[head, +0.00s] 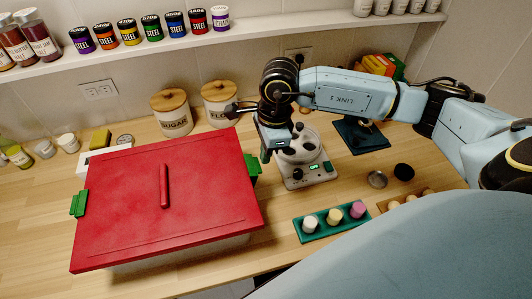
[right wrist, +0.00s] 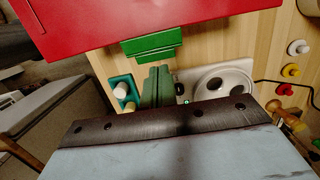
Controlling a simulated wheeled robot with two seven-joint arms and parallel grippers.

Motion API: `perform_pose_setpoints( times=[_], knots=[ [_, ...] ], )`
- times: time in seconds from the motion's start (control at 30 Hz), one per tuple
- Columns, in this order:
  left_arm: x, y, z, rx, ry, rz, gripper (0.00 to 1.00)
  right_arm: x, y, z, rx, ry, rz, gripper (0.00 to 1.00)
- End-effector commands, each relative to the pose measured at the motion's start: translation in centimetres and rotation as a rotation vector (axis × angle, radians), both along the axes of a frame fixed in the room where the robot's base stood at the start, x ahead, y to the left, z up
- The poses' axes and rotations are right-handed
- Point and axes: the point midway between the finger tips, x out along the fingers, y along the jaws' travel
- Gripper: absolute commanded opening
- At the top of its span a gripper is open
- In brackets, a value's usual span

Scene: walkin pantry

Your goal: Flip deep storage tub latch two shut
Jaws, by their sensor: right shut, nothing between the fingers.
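The deep storage tub has a red lid (head: 195,190) with a raised bar handle; its pale body (head: 180,254) shows below the front edge. One green latch (head: 78,204) is on the left side and another green latch (head: 254,165) is on the right side. My right gripper (head: 266,153) is shut and empty, just beside the right latch. In the right wrist view, the closed fingers (right wrist: 158,82) point toward this green latch (right wrist: 151,46) at the red lid's edge, with a small gap seeming to show. I cannot tell whether either latch is fastened. My left gripper is out of view.
Sugar (head: 171,115) and flour (head: 216,105) canisters stand behind the tub.

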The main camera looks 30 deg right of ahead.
Motion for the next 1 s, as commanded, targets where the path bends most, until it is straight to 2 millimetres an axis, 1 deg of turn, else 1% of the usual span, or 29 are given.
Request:
perform_pose_setpoints(
  times=[0.33,0.47,0.57,0.67,0.9,1.0],
  knots=[
    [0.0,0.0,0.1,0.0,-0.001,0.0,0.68,0.0,0.0,0.2,0.0,0.0,0.0,0.0],
    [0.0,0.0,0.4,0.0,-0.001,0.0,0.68,0.0,0.0,0.7,0.0,0.0,0.0,0.0],
    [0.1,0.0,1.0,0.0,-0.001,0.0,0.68,0.0,0.1,1.7,0.001,-0.001,0.0,0.0],
    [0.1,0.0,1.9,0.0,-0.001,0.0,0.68,0.0,0.1,3.3,0.0,-0.001,0.0,0.0],
    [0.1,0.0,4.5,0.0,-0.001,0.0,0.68,0.0,0.3,8.1,0.0,-0.002,-0.002,0.0],
    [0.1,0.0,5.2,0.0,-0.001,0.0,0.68,0.0,0.4,9.6,0.0,-0.001,-0.004,0.0]
  ],
)
